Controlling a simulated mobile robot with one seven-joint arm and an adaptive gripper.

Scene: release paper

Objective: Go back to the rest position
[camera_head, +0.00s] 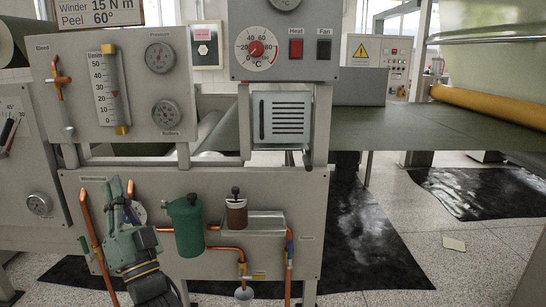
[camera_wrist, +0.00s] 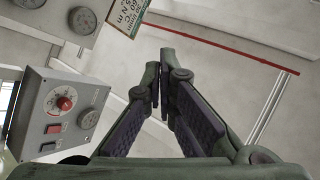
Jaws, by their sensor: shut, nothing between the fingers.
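My gripper (camera_head: 116,187) is at the lower left in the head view, pointing up in front of the lower grey panel (camera_head: 310,215). Its green fingers are close together and hold nothing. In the wrist view my gripper (camera_wrist: 163,98) reaches up the middle of the picture, with its dark finger pads near each other and only the bare wall behind them. It stands left of the green canister (camera_head: 187,225), apart from it in the picture. How far it is from the panel is hard to tell.
Copper pipes (camera_head: 93,235) run beside my gripper. A temperature box (camera_head: 285,45) with a red dial hangs above; it also shows tilted in the wrist view (camera_wrist: 65,112). The gauge panel (camera_head: 135,85) is above my gripper. Black sheets (camera_head: 370,240) lie on the floor; speckled floor is open at right.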

